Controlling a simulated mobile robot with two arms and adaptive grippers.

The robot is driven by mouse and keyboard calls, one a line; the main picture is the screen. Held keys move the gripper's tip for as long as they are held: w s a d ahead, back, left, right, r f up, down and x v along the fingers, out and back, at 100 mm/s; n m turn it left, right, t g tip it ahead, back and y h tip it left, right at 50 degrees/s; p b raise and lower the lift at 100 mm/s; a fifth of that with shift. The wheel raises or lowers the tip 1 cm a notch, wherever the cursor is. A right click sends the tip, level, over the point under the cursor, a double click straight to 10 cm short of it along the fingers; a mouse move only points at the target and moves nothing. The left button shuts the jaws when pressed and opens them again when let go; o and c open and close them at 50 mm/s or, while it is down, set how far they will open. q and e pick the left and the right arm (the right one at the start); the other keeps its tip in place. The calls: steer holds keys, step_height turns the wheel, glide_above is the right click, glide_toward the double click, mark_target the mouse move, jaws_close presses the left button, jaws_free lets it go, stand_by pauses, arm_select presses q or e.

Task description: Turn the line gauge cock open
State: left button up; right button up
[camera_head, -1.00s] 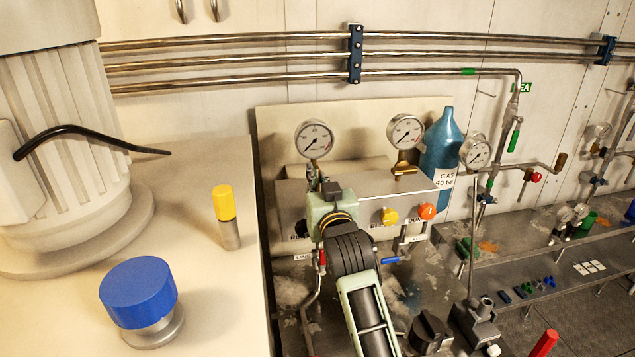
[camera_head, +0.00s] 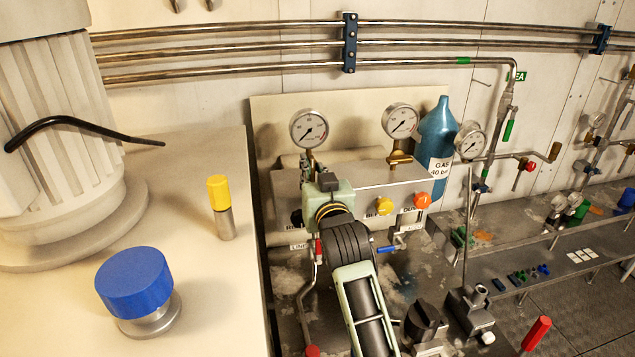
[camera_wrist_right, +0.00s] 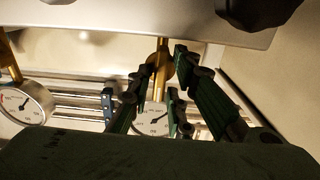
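The left round gauge (camera_head: 309,129) stands above the grey panel block (camera_head: 385,180), over a "LINE" label. The cock below it is mostly hidden by my right wrist in the head view. My right gripper (camera_wrist_right: 165,62) reaches up to it. In the right wrist view, its two dark fingers stand either side of a brass cock (camera_wrist_right: 162,66) below a gauge (camera_wrist_right: 152,118). The tips are very close to the brass; whether they press on it I cannot tell. A second gauge (camera_head: 400,121) has a brass cock (camera_head: 400,158). My left gripper is not in view.
A yellow knob (camera_head: 384,205) and an orange knob (camera_head: 423,200) sit on the panel front. A blue gas bottle (camera_head: 436,140) stands behind, beside a third gauge (camera_head: 469,139). A blue-capped fitting (camera_head: 134,283) and a yellow-capped one (camera_head: 218,190) stand on the pale surface at left.

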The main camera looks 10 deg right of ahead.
steer(key=s, duration=1.1)
steer(key=shift+s, duration=0.35)
